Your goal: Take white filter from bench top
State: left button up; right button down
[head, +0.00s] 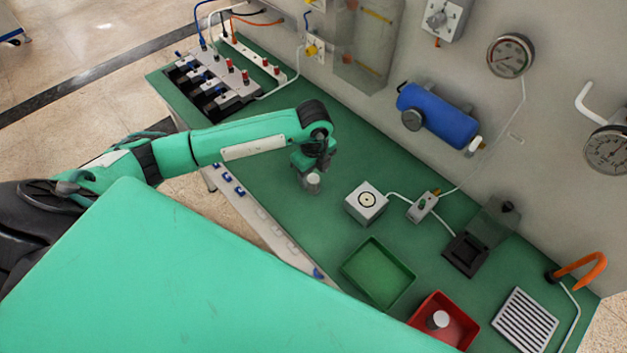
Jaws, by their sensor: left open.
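A small white cylinder, the white filter (314,184), stands on the green bench top (270,150), left of the middle of the bench. My left gripper (311,173) points down right over it, with the fingers at the filter's upper part. The fingers are open and hide some of the filter; whether they touch it I cannot tell. A second white cylinder (438,319) stands in the red tray (467,337) at the lower right. My right gripper is not in view.
An empty green tray (378,272), a white box with a round port (366,202), a small valve block (422,206) and an open black box (466,254) stand to the right. A vent grille (525,320) is far right. A connector rack (212,83) stands at the back left.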

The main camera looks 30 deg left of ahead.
aim_at(314, 178)
pick_arm(q)
notch_tip(314, 178, down, 3)
jog(key=shift+f+p, duration=0.1)
jog(key=shift+p, duration=0.55)
jog(key=shift+f, duration=0.15)
jog(key=shift+w, duration=0.1)
jog(key=c, duration=1.1)
jog(key=shift+o, duration=0.2)
